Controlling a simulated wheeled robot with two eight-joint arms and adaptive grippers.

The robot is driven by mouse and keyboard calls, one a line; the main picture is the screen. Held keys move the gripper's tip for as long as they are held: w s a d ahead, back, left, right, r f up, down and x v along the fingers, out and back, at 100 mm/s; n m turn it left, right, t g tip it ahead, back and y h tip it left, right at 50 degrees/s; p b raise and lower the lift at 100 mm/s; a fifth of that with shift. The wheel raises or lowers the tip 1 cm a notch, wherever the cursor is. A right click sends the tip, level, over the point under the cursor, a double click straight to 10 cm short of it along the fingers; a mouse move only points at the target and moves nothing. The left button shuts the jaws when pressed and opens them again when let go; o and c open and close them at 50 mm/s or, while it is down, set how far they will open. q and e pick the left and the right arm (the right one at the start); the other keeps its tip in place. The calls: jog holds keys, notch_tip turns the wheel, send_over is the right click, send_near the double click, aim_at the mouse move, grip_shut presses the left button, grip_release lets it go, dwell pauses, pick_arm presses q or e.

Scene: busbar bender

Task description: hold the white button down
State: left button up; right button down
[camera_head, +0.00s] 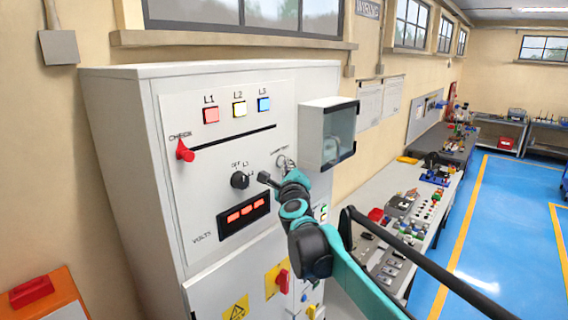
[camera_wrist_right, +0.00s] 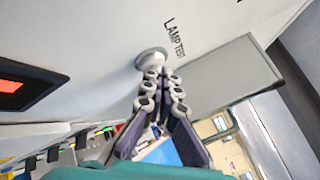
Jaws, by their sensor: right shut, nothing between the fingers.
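The white button (camera_wrist_right: 152,57) is a round knob on the pale cabinet panel, beside the words LAMP TEST in the right wrist view. My right gripper (camera_wrist_right: 164,80) is shut and empty, with its fingertips right at the lower edge of the button. They overlap it in the picture; I cannot tell whether they touch or press it. In the head view my right gripper (camera_head: 268,180) is at the cabinet front, right of the black selector knob. The button cannot be made out clearly there. My left gripper is not in view.
The cabinet (camera_head: 130,170) carries a red CHECK knob (camera_head: 185,151), lamps L1 to L3 and a red VOLTS display (camera_head: 246,212). A grey box (camera_head: 326,134) juts out right of the gripper. A workbench (camera_head: 350,270) with parts stands to the right, and blue floor lies beyond.

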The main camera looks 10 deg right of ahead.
jog(key=shift+s, duration=0.1)
dwell(0.8)
jog(key=shift+s+d, duration=0.5)
jog(key=shift+s, duration=0.1)
jog(key=s+d, duration=0.1)
jog(key=s, duration=0.1)
jog(key=s+d, duration=0.2)
dwell(0.3)
dwell(0.6)
